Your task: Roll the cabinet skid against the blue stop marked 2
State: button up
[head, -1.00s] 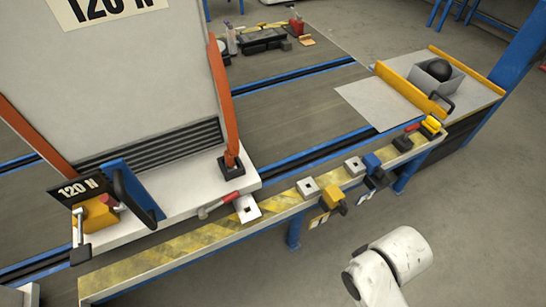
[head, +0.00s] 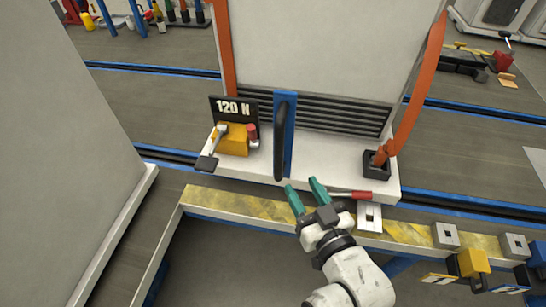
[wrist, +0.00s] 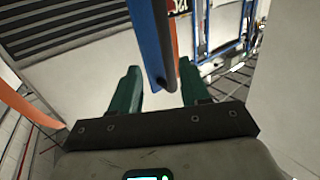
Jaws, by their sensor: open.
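The cabinet skid (head: 330,170) is a white base carrying a tall grey cabinet with orange straps and a "120 N" plate. A blue upright on its front holds a black handle (head: 279,150). My gripper (head: 303,186) has green fingers, open and empty, just right of the handle's lower end in the head view. In the wrist view the handle (wrist: 168,60) stands ahead, in line with the gap between the fingers (wrist: 160,84); I cannot tell whether it is between them. A blue stop (head: 524,276) is partly cut off at the lower right; its number is unreadable.
A yellow stop (head: 473,262) hangs on the striped yellow rail (head: 400,228). A red-handled tool (head: 348,195) lies on the skid's edge near my fingers. A yellow block (head: 232,139) sits on the skid's left. Another grey cabinet (head: 60,150) stands at left.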

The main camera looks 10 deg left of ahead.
aim_at(281, 156)
jog(key=shift+y, duration=0.3)
jog(key=x, duration=0.7)
jog(key=r+x, duration=0.1)
jog(key=x, duration=0.3)
jog(key=shift+a, duration=0.45)
grip_shut()
